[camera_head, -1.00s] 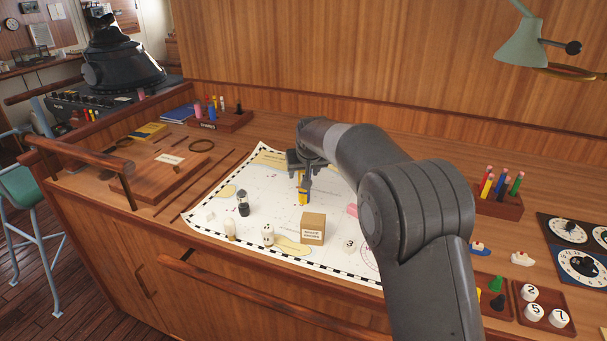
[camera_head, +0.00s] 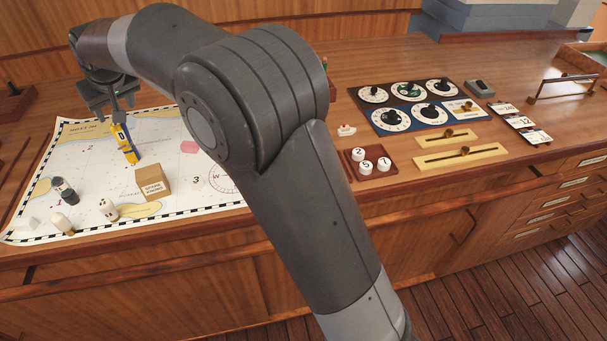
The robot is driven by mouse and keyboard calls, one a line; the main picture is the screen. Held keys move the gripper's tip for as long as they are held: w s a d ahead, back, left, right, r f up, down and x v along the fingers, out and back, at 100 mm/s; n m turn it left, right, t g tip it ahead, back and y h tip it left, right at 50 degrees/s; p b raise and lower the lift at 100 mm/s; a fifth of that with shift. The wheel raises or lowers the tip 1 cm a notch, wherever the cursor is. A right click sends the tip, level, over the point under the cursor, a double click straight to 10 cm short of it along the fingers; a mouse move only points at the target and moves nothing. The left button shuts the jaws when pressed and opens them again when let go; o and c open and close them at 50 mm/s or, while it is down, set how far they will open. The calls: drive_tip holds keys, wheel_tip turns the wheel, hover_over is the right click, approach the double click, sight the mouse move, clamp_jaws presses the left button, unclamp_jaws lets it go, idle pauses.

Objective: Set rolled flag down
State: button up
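The rolled flag (camera_head: 127,146) is a small yellow roll with dark blue markings. It hangs slightly tilted below my gripper (camera_head: 119,116), which points down over the left part of the chart. The fingers appear closed around its top end. Whether the flag's lower end touches the chart is hard to tell. The white chart (camera_head: 95,178) with a checkered border lies flat on the wooden counter.
Dial panels (camera_head: 408,105) and a tray of numbered pieces (camera_head: 371,163) are to the right.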

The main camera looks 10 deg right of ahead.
drive_tip(key=s+d+r+m+h, duration=0.15)
drive_tip(key=s+d, duration=0.25)
drive_tip(key=d, duration=0.5)
drive_tip(key=s+d+r+m, duration=0.1)
drive_tip(key=s+d+r, duration=0.25)
drive_tip(key=d, duration=0.45)
drive_tip(key=s+d+r+m, duration=0.1)
drive_tip(key=s+d, duration=0.4)
drive_tip(key=d, duration=0.4)
drive_tip(key=s+d+f+m+h, duration=0.1)
drive_tip(key=s+d+f, duration=0.3)
drive_tip(key=s+d, duration=0.3)
drive_tip(key=s+d+f+m+h, duration=0.1)
drive_tip(key=s+d+f, duration=0.3)
drive_tip(key=s+d, duration=0.4)
drive_tip(key=s+m, duration=0.1)
drive_tip(key=s, duration=0.6)
drive_tip(key=shift+s+f, duration=0.15)
drive_tip(key=shift+f, duration=0.15)
